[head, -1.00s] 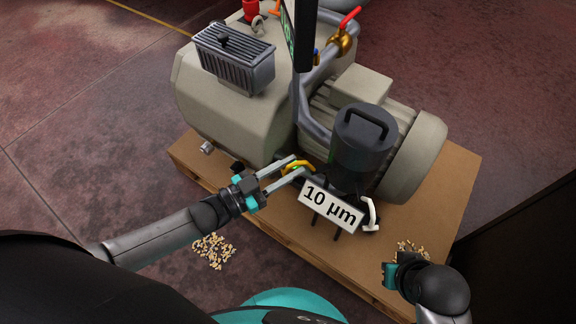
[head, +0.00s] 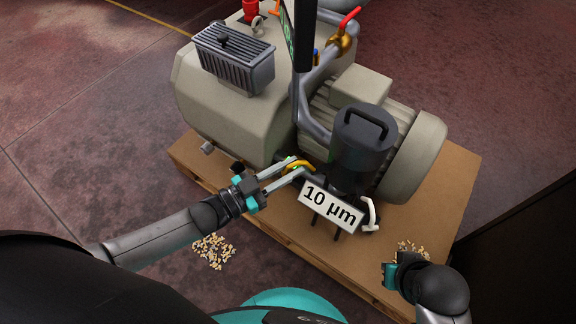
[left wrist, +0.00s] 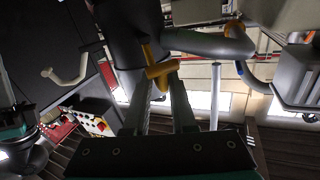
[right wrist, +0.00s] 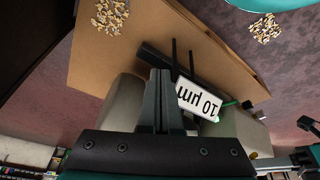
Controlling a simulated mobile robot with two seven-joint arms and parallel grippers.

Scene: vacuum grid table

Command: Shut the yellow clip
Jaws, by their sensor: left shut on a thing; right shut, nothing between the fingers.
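The yellow clip (head: 302,164) is a curved lever low on the pump, just left of the dark grey filter canister (head: 362,150). My left gripper (head: 299,167) is shut on it. In the left wrist view, the clip (left wrist: 161,69) lies across the fingertips (left wrist: 168,84), with a stem rising towards the dark canister. Whether the clip is fully latched I cannot tell. My right gripper (head: 388,276) is shut and empty, low at the right; its closed fingers (right wrist: 160,78) fill the middle of the right wrist view.
A white "10 µm" sign (head: 331,207) stands right of the left fingertips, with a white lever (head: 371,214) beside it. The beige pump motor (head: 418,150) and wooden pallet (head: 440,210) surround them. Wood chips (head: 214,251) lie on the floor.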

